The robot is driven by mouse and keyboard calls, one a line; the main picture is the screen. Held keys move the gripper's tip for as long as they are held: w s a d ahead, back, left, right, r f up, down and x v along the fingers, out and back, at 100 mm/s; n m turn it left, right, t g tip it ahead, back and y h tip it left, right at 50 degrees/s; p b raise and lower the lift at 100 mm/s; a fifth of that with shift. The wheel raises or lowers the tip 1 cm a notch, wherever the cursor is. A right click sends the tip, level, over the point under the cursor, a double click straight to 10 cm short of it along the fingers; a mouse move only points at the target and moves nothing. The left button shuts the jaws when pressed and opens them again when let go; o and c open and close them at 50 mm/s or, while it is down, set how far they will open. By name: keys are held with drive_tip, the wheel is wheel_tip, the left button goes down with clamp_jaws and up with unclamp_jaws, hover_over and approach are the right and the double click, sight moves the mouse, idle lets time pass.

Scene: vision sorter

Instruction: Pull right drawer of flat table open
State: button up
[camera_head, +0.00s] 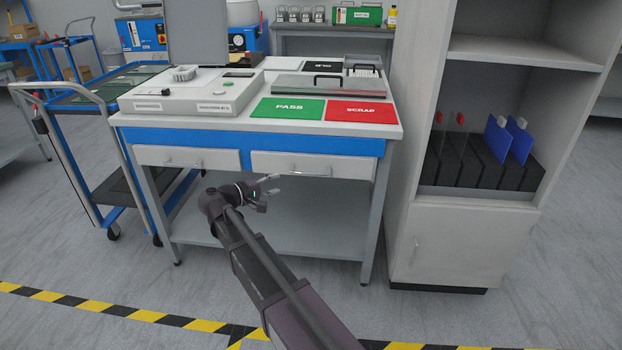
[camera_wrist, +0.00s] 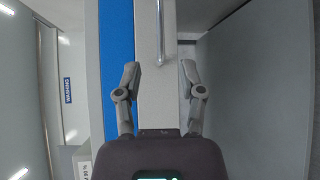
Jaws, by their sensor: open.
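The flat table (camera_head: 262,136) has a blue front band and two white drawers side by side. The right drawer (camera_head: 345,166) looks closed, flush with the front; its metal bar handle (camera_head: 307,173) runs along its face. The left drawer (camera_head: 185,158) also looks closed. My gripper (camera_head: 268,184) is in front of the right drawer, near the left part of its handle. In the wrist view my gripper (camera_wrist: 160,75) is open, its fingers on either side of the drawer front (camera_wrist: 148,95). The handle (camera_wrist: 161,35) lies ahead between the fingers, apart from them.
A grey cabinet (camera_head: 462,245) with shelves stands close to the table's right. A blue trolley (camera_head: 115,165) stands at its left. Green PASS (camera_head: 289,109) and red SCRAP (camera_head: 361,109) mats lie on the tabletop. The floor before the table is clear, with a striped line (camera_head: 130,312).

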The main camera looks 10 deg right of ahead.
sight(309, 174)
drive_tip(key=shift+d, duration=0.1)
drive_tip(key=b+x, duration=0.2)
drive_tip(key=x, duration=1.1)
drive_tip(key=shift+w+d+f, duration=0.1)
drive_tip(key=shift+w+d, duration=0.15)
clamp_jaws()
